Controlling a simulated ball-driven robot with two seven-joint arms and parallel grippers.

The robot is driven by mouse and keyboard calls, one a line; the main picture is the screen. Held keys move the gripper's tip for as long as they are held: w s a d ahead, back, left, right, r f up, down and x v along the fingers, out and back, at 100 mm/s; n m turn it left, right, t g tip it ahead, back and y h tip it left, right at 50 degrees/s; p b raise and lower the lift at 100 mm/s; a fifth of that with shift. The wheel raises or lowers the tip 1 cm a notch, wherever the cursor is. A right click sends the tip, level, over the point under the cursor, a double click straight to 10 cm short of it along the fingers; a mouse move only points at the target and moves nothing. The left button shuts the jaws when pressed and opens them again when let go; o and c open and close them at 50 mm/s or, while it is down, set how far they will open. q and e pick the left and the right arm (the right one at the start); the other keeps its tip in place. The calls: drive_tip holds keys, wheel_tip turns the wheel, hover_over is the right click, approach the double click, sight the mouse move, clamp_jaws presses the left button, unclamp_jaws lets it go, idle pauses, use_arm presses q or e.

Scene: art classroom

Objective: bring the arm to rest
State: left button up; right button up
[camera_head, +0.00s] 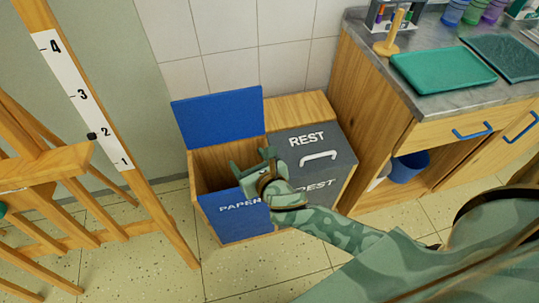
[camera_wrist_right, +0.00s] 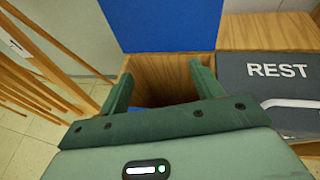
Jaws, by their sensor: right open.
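My right gripper (camera_head: 250,163) is open and empty, with its fingers spread over the paper bin. In the wrist view its two green fingers (camera_wrist_right: 163,82) reach toward the bin's opening, with nothing between them. The paper bin (camera_head: 222,219) is a wooden box with a blue front lettered PAPER, partly hidden by the gripper. Its blue lid (camera_head: 218,117) stands raised at the back and also fills the top of the wrist view (camera_wrist_right: 165,25). The bin's inside is dark and its bottom is hidden. My left gripper is not in view.
The grey REST bin (camera_head: 335,165) stands right beside the paper bin, its lid shut. A wooden cabinet (camera_head: 440,131) with a green tray (camera_head: 443,71) on its grey top is at right. A wooden easel (camera_head: 97,125) stands at left. Tiled floor (camera_head: 260,280) is free in front.

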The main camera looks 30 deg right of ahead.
drive_tip(key=shift+v, duration=1.15)
drive_tip(key=shift+f, duration=0.1)
